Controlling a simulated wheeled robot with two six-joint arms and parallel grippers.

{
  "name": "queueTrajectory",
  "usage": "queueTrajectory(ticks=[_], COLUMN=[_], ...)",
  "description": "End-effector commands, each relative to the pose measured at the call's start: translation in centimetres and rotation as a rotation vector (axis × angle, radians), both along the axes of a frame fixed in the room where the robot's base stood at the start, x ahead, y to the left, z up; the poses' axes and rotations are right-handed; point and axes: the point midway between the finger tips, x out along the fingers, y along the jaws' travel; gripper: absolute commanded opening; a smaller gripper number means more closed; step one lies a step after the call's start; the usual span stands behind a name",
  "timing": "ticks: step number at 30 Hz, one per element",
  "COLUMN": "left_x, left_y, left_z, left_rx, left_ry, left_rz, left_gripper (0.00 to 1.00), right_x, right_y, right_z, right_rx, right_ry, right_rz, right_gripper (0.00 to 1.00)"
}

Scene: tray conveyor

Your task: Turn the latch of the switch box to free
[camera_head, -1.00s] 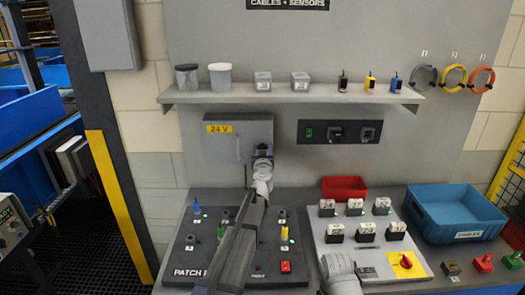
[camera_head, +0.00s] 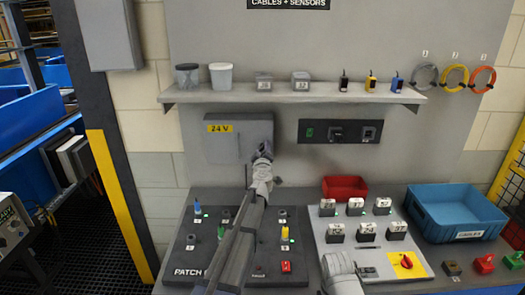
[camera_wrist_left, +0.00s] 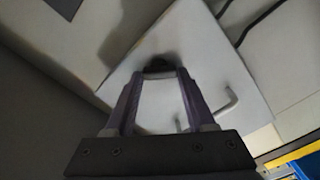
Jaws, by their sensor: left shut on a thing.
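The switch box is a grey cabinet (camera_head: 226,150) with a yellow 24 V label, fixed to the back panel below the shelf. In the left wrist view its pale door (camera_wrist_left: 225,65) looks tilted, with a bent handle on it. My left gripper (camera_head: 264,150) is at the box's right edge. In the wrist view its two fingers (camera_wrist_left: 158,73) are shut on the small dark latch (camera_wrist_left: 158,64), which is mostly hidden between the tips. The latch's exact angle is hard to tell. Part of my right arm shows at the bottom; its gripper is not visible.
A shelf (camera_head: 300,97) with jars, small boxes and sensors runs above the box. A dark switch panel (camera_head: 340,131) is to its right. Below are a patch board (camera_head: 183,262), a board of labelled blocks (camera_head: 378,259), a red bin (camera_head: 344,187) and a blue bin (camera_head: 452,211).

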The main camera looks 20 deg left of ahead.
Motion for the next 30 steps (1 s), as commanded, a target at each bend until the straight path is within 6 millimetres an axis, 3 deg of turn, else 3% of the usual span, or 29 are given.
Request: queueTrajectory(ticks=[15,30], left_x=[-0.03,-0.04], left_y=[0.13,0.16], left_z=[-0.21,-0.29], left_rx=[-0.437,-0.650], left_ry=[-0.126,-0.186], left_rz=[0.001,0.001], left_gripper=[0.00,0.00], right_x=[0.00,0.00], right_y=[0.00,0.00], right_z=[-0.20,-0.29], right_rx=[0.000,0.000], right_ry=[0.000,0.000], right_rz=[0.000,0.000], right_gripper=[0.50,0.50])
